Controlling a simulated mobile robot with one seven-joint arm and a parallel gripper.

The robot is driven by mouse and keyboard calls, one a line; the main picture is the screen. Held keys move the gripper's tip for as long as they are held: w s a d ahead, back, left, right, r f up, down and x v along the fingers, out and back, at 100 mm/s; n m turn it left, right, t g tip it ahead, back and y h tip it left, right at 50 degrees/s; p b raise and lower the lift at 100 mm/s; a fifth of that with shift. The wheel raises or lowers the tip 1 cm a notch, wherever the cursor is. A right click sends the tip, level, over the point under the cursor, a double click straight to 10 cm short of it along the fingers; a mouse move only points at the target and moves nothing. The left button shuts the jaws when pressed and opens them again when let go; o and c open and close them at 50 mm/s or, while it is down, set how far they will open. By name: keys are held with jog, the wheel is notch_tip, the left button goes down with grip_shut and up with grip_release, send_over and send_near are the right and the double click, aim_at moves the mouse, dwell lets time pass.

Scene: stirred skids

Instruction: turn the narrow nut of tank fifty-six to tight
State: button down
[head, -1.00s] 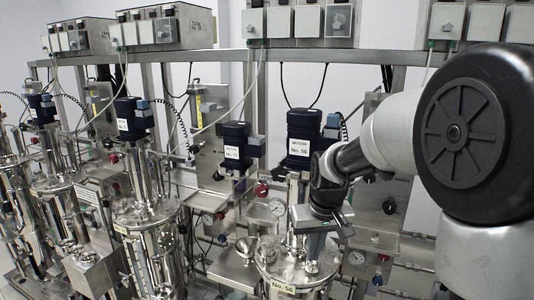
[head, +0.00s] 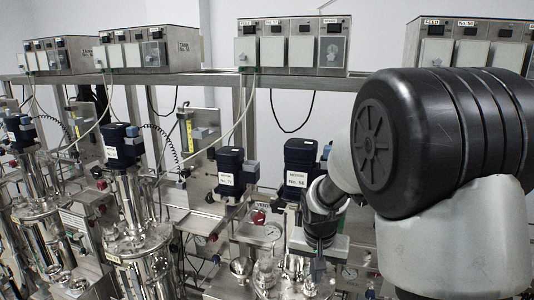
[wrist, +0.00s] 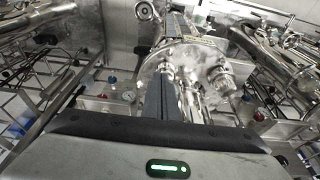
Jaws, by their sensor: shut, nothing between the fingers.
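Motor No. 56 (head: 299,180), dark blue with a white label, stands at the centre right in the head view. The shiny steel lid of its tank (head: 265,277) lies below, cut by the picture's bottom edge. My gripper (head: 317,272) points down over the right part of this lid, its fingers shut and empty. In the wrist view my grey fingers (wrist: 153,98) reach toward a round steel lid (wrist: 188,66) with several fittings. A knobbed fitting (wrist: 220,76) is at that lid's right. I cannot tell which fitting is the narrow nut, or whether my fingertips touch anything.
A neighbouring motor (head: 230,171) stands to the left, with another tank (head: 140,238) farther left. Control boxes (head: 292,45) line the upper shelf. The space around the lid is crowded.

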aim_at(311, 291)
jog(key=shift+s+a+b+x, duration=0.1)
jog(key=shift+s+b+x, duration=0.15)
jog(key=shift+b+x, duration=0.75)
jog(key=shift+s+a+b+x, duration=0.1)
jog(key=shift+s+b+x, duration=0.15)
jog(key=shift+b+x, duration=0.7)
jog(key=shift+s+a+b+x, duration=0.1)
jog(key=shift+s+b+x, duration=0.3)
jog(key=shift+x, duration=1)
jog(key=shift+w+d+f, duration=0.1)
jog(key=shift+w+f, duration=0.05)
jog(key=shift+f, duration=0.05)
jog(key=shift+w, duration=0.15)
jog(key=shift+a, duration=0.4)
jog(key=shift+w+a+b, duration=0.2)
jog(key=shift+a+b, duration=0.15)
jog(key=shift+a, duration=0.35)
jog(key=shift+w+a+r, duration=0.1)
jog(key=shift+w+a, duration=0.2)
jog(key=shift+s+a, duration=0.1)
jog(key=shift+a, duration=0.05)
